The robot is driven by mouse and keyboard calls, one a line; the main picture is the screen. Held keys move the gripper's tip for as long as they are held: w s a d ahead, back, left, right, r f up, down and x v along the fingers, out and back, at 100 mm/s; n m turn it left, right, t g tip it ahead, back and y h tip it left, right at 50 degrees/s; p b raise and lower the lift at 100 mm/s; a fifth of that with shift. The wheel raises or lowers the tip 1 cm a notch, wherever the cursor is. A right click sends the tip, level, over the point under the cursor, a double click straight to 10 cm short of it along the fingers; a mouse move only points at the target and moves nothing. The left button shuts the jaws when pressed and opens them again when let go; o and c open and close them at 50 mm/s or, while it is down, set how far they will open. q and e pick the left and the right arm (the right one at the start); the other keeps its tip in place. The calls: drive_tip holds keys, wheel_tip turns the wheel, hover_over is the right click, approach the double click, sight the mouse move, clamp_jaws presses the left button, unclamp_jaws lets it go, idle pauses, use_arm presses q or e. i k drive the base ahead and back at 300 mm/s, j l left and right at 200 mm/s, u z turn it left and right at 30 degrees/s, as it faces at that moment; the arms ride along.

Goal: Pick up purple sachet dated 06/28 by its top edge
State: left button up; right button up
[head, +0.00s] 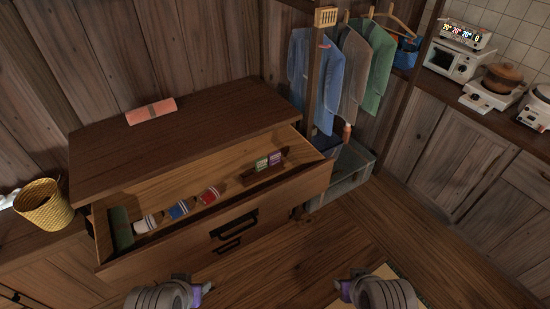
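A purple sachet (275,159) stands in a small dark wooden holder (259,176) at the right end of the open drawer (165,190). A green sachet (262,163) stands just left of it. The print on both is too small to read, so I cannot tell the date. My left gripper (196,292) is at the bottom edge, in front of the drawer and away from the sachets. My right gripper (346,288) is at the bottom, right of centre, also apart from them. The fingers of both are too hidden to tell open from shut.
The drawer also holds white, blue and red rolls (180,209) and a green item (122,228). The cabinet top (190,135) overhangs its back and bears a pink roll (151,111). A clear bin (345,175) stands right of the drawer.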

sight(274, 158)
drive_tip(key=i+l+u, duration=0.1)
drive_tip(key=i+l, duration=0.15)
drive_tip(key=i, duration=0.2)
drive_tip(key=i+l+u, duration=0.15)
drive_tip(key=i, duration=0.3)
drive_tip(key=i+j, duration=0.15)
drive_tip(key=i+j+u, duration=0.1)
drive_tip(key=i, duration=0.3)
